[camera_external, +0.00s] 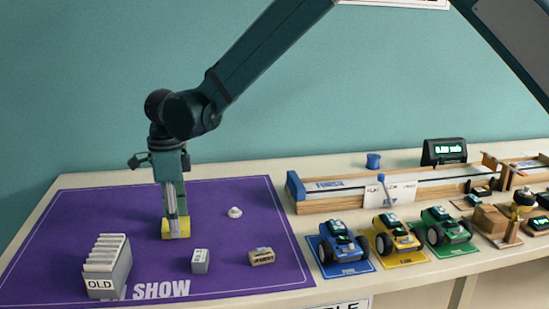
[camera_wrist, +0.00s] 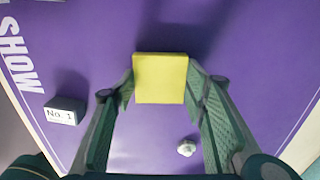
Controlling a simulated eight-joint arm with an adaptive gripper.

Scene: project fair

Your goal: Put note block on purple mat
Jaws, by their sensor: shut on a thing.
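The note block is a yellow square block (camera_wrist: 160,78); in the external view it shows at the bottom of my gripper (camera_external: 175,230). My gripper (camera_wrist: 161,85) is shut on it, with one finger at each side. The purple mat (camera_external: 120,215) lies under the block and also fills most of the wrist view (camera_wrist: 110,30). The block is at or just above the mat; I cannot tell whether it touches.
On the mat are a grey rack marked OLD (camera_external: 106,268), a small grey block (camera_external: 200,261), a tan block (camera_external: 262,257) and a small white object (camera_external: 235,212). Toy cars (camera_external: 340,243) and a wooden track (camera_external: 400,190) stand to the right. The mat's back left is clear.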

